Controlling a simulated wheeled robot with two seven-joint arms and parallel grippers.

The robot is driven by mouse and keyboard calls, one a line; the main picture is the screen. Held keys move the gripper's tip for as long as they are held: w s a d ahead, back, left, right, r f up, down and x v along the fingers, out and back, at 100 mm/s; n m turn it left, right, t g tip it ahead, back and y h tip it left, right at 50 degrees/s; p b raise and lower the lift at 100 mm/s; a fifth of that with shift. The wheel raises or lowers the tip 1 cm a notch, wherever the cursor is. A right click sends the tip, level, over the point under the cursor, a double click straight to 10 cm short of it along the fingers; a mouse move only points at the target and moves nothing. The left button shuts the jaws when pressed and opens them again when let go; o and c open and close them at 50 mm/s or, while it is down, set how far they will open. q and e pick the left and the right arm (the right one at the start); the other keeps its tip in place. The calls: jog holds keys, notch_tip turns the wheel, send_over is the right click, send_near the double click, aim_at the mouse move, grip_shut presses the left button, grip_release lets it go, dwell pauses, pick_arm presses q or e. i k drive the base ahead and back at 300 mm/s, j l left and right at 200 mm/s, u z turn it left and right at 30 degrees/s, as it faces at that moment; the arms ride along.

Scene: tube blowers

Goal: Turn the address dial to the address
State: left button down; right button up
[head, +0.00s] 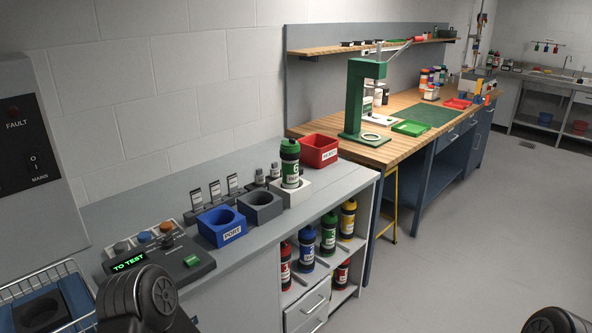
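A dark control console (160,275) sits at the near left end of the grey counter. Its green lit display (129,262) reads "TO TEST". A green button or knob (192,261) is on its right part. Along its back edge are small grey and orange round-topped pieces (145,237); I cannot tell which part is the address dial. A black ribbed part of my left arm (150,295) is in front of the console and hides some of its front. A part of my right arm shows at the bottom right edge. Neither gripper's fingers show.
A green-capped bottle (290,165) stands in a white block (292,195), near a red bin (320,151). A wire basket (35,297) is at the left.

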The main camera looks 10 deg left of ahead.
aim_at(168, 242)
jog(key=u, duration=1.25)
